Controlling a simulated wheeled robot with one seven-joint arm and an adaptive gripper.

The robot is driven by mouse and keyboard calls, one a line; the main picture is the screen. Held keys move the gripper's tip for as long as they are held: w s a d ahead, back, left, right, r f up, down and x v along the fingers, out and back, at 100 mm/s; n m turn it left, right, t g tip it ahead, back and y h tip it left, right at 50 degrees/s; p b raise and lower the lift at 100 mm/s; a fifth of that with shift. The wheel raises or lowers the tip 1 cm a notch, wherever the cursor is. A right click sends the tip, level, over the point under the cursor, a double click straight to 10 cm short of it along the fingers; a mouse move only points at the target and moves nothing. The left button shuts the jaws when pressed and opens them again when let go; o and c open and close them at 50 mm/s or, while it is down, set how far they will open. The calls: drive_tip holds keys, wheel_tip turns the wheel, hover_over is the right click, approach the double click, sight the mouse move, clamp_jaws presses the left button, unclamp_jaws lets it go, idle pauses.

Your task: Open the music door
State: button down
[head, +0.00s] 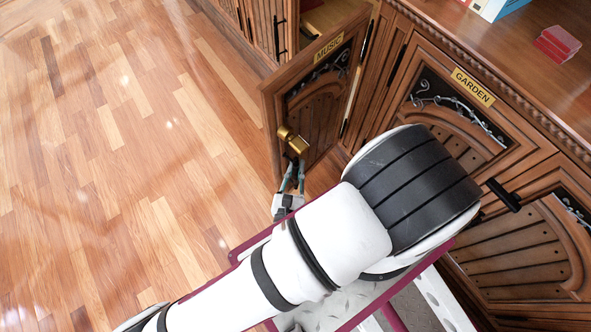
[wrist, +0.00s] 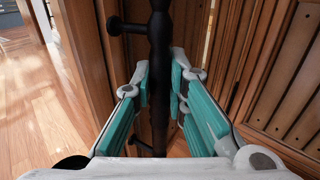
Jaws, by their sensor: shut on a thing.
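The music door (head: 318,118) is a carved wooden cabinet door with a brass MUSIC label (head: 328,47). It stands swung out from the cabinet front, with a gap to the inside at its upper left. A brass-coloured fitting (head: 292,138) sits near its free edge. My gripper (head: 292,172) is at the door just below this fitting. In the wrist view, the dark upright bar handle (wrist: 160,55) runs between the teal fingers of my gripper (wrist: 160,85), which are shut on it. My arm hides part of the cabinet in the head view.
The garden door (head: 450,115), with a black handle (head: 503,194), is closed on the right. Another cabinet door with a black handle (head: 280,35) stands beyond the music door. Red books (head: 558,43) lie on the counter. The wooden floor (head: 110,150) at left is clear.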

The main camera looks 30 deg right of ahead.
drive_tip(key=shift+f, duration=0.1)
drive_tip(key=c, duration=1.6)
unclamp_jaws()
drive_tip(key=v, duration=1.2)
